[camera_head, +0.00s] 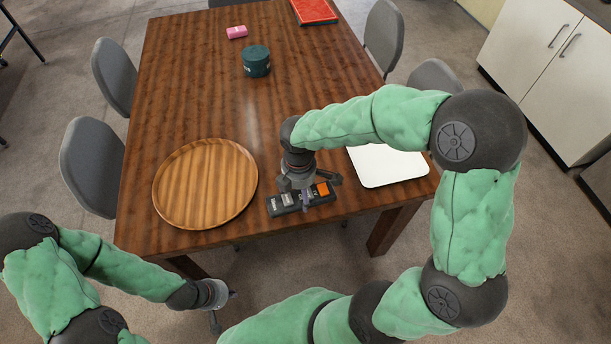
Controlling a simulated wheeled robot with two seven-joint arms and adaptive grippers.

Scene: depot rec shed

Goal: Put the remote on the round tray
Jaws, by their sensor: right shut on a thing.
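The round wooden tray (205,184) lies empty near the front left of the table. The remote (285,201), dark grey with an orange patch, lies at the table's front edge, to the right of the tray and apart from it. My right gripper (304,197) points down over the remote and is shut on it. The remote appears at table height; whether it touches the wood I cannot tell. My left gripper (222,308) hangs low in front of the table, below its edge. Its fingers are small and partly out of clear sight.
A white board or sheet (388,164) lies right of the remote, partly behind my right arm. Grey chairs stand along both sides. The table's middle is clear.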

